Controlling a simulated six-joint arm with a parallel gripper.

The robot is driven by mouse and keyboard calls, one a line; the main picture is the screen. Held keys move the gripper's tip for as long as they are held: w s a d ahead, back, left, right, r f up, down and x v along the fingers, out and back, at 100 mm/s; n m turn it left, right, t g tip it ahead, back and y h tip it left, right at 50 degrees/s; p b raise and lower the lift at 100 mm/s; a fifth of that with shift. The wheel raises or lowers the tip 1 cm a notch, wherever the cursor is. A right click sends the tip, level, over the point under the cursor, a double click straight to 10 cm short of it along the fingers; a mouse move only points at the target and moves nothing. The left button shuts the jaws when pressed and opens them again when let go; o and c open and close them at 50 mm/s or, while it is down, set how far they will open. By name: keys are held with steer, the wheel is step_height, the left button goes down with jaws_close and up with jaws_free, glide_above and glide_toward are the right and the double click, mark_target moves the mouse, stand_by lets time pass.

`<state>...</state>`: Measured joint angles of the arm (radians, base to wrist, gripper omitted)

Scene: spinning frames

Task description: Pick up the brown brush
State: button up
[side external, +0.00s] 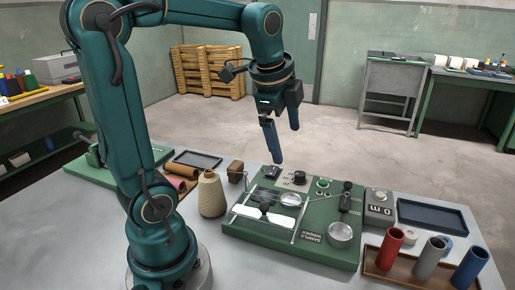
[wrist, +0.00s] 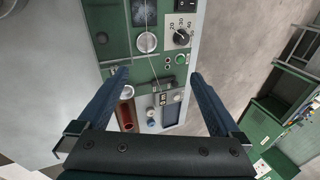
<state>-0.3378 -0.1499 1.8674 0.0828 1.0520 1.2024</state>
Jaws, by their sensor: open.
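I cannot clearly pick out the brown brush in either view. A small brown block (side external: 235,171) stands at the left back corner of the green sample winder board, and I cannot tell if it is the brush. My gripper (side external: 285,144) hangs above the back part of the winder board (side external: 250,232), pointing down, with its blue fingers apart and nothing between them. In the wrist view my gripper (wrist: 160,74) is spread wide, with part of the board's panel below.
A cream yarn cone (side external: 211,195) stands left of the board. Brown rolls (side external: 184,172) and a dark tray (side external: 198,160) lie behind it. A brown tray (side external: 378,274) with red, grey and blue tubes is at the front right. A dark blue tray (side external: 432,217) lies behind it.

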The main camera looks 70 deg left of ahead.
steer(key=w+a+f+g, duration=0.2)
steer(key=a+f, duration=0.1)
steer(key=a, duration=0.4)
steer(key=g, duration=0.2)
glide_toward(236, 164)
step_height(236, 164, down, 3)
steer(key=w, duration=0.3)
steer(key=shift+n+g+h, duration=0.4)
steer(key=shift+n+h, duration=0.2)
steer(key=s+f, duration=0.1)
steer(key=s+a+f, duration=0.1)
steer(key=s, duration=0.1)
steer(key=shift+a+f, duration=0.25)
steer(key=shift+f, duration=0.15)
steer(key=shift+s+a+f, duration=0.1)
steer(key=shift+f, duration=1.1)
steer(key=shift+s+a+f, duration=0.1)
steer(key=shift+f, duration=1.05)
steer(key=c, duration=1.4)
step_height(236, 164, up, 10)
steer(key=shift+r, duration=0.1)
